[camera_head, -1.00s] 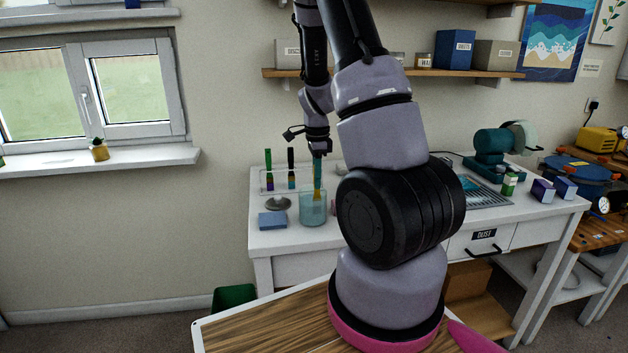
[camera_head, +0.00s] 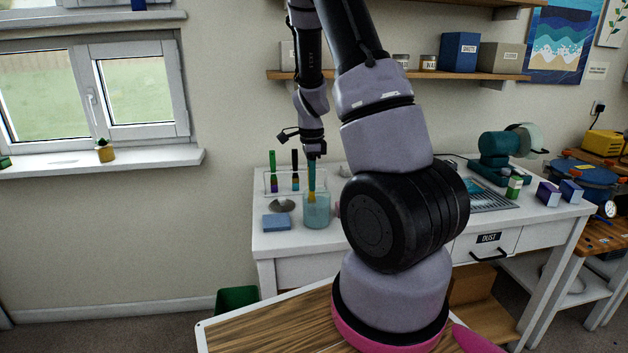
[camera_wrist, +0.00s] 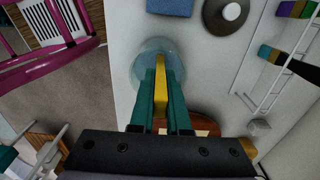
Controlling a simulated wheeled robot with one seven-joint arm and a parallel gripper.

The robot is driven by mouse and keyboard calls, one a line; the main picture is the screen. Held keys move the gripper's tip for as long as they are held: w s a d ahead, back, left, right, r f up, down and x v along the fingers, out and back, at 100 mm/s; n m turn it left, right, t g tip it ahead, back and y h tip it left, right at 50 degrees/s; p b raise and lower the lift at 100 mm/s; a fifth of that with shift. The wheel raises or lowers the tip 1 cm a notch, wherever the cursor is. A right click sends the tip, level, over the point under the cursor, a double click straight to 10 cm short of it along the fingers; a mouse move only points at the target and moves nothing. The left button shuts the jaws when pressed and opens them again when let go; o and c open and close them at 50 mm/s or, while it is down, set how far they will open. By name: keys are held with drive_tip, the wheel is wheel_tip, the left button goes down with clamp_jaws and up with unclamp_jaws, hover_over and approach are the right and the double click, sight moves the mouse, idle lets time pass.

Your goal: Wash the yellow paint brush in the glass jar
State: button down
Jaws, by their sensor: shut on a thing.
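The yellow brush (camera_head: 312,192) is upright, with its lower part inside the glass jar (camera_head: 317,214) on the white bench. My gripper (camera_head: 312,172) is above the jar's mouth, with its teal fingers shut on the brush. In the wrist view, the yellow brush (camera_wrist: 161,88) lies between the two teal fingers (camera_wrist: 160,76), over the round jar (camera_wrist: 142,60). The brush's tip is hidden, and I cannot tell whether it touches the jar's wall or floor.
A rack with a green brush (camera_head: 273,166) and a black brush (camera_head: 295,163) stands behind and left of the jar. A blue block (camera_head: 276,222) and a grey dish (camera_head: 283,205) lie left of the jar. Shelves (camera_head: 400,74) hang behind my arm.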

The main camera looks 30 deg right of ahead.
wheel_tip(320, 180, up, 8)
drive_tip(key=d, duration=0.1)
drive_tip(key=shift+s+d+r, duration=0.15)
drive_tip(key=shift+s+r, duration=0.1)
drive_tip(key=shift+s, duration=0.1)
idle(0.6)
idle(0.7)
wheel_tip(320, 180, up, 6)
idle(0.6)
drive_tip(key=shift+f, duration=0.1)
idle(0.3)
